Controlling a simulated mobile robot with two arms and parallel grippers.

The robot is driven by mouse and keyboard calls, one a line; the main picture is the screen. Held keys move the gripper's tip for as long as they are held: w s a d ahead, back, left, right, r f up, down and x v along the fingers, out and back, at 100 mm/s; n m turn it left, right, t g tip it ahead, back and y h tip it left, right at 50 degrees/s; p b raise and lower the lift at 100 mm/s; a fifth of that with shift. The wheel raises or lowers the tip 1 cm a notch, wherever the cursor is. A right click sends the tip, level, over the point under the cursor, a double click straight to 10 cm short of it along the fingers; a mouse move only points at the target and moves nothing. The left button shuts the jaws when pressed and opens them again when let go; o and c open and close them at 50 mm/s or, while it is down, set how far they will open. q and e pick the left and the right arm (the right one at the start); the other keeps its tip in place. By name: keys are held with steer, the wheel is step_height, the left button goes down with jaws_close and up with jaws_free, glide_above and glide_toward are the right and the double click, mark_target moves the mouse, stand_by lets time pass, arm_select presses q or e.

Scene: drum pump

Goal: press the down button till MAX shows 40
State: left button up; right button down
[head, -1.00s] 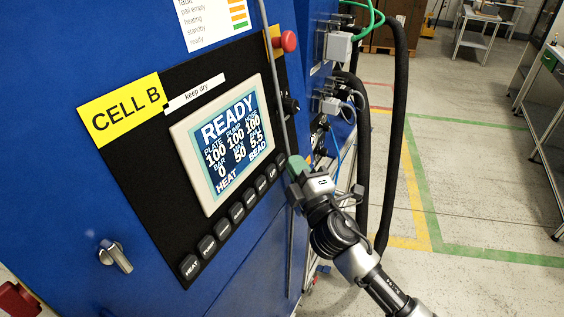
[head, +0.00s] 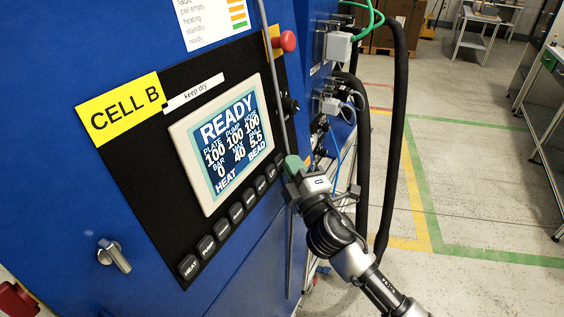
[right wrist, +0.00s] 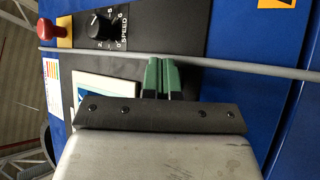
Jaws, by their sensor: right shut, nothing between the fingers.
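A row of black buttons (head: 221,232) runs along below the screen, with HEAT at the lower left and UP near the right end. The down button at the row's right end is hidden behind my gripper. My right gripper (head: 294,165) is shut and empty, its green fingertips at that right end of the row. In the right wrist view the green fingers (right wrist: 161,77) sit together close to the panel; I cannot tell whether they touch a button. My left gripper is out of view.
A grey rod (head: 275,80) runs across the panel's right side, close to my fingers. A red knob (head: 287,41) sticks out above. Black hoses (head: 394,130) hang right of the cabinet.

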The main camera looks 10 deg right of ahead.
stand_by(0.5)
steer(key=shift+s+d+r, duration=0.15)
steer(key=shift+s+d, duration=0.3)
steer(key=shift+d, duration=0.2)
steer(key=shift+p, duration=0.3)
steer(key=s+d, duration=0.1)
steer(key=d, duration=0.1)
steer(key=s+d+r+p, duration=0.1)
steer(key=d, duration=0.1)
steer(key=shift+s, duration=0.35)
steer(key=shift+f, duration=0.15)
